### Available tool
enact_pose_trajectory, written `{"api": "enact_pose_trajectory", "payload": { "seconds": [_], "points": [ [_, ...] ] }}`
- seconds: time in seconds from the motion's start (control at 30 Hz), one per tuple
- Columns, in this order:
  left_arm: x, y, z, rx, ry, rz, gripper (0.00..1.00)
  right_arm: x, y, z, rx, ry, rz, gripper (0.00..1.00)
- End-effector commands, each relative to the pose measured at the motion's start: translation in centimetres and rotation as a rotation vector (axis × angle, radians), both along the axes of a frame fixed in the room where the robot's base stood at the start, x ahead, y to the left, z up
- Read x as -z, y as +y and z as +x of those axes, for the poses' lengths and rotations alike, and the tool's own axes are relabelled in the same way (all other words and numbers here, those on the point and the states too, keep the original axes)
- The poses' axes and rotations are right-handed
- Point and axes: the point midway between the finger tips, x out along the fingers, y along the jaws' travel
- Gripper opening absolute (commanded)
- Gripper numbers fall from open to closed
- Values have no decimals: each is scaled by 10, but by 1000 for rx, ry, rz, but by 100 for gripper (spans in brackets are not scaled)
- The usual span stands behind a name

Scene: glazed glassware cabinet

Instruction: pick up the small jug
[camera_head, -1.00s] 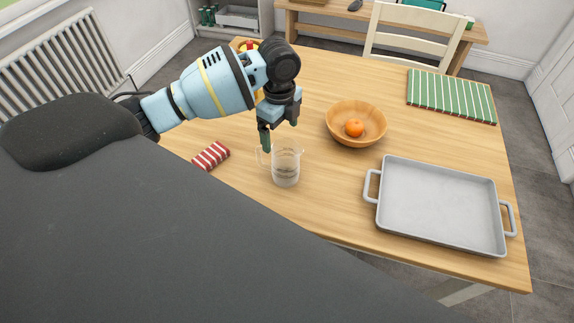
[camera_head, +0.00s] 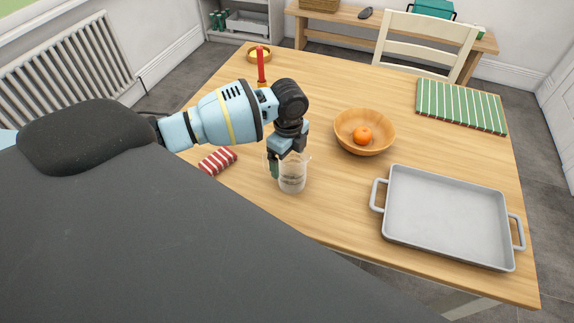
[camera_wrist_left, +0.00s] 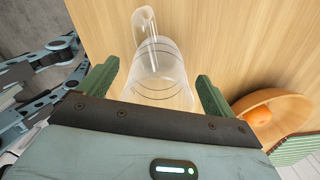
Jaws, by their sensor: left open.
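The small jug (camera_head: 292,180) is clear glass and stands upright on the wooden table near its front edge. In the left wrist view the jug (camera_wrist_left: 160,75) shows between and just beyond the two green fingers, its handle towards the top of the picture. My left gripper (camera_head: 287,168) is open, pointing down at the jug from above. In the left wrist view its fingers (camera_wrist_left: 158,97) are spread on either side of the jug with gaps to it. The gripper hides part of the jug's rim in the head view. My right gripper is not in view.
A wooden bowl (camera_head: 379,147) with an orange (camera_head: 362,135) stands right of the jug. A grey tray (camera_head: 447,217) lies further right. A green striped mat (camera_head: 461,106) lies at the back right.

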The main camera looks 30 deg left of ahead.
Motion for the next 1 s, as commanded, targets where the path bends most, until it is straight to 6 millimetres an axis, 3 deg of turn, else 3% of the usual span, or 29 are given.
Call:
{"api": "enact_pose_trajectory", "payload": {
  "seconds": [0.2,0.73,1.0],
  "points": [
    [0,0,0,0,-1,0,89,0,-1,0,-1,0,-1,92],
    [-1,0,0,0,-1,0,20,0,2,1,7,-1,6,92],
    [-2,0,1,-1,-3,0,19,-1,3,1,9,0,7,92]
  ]
}}
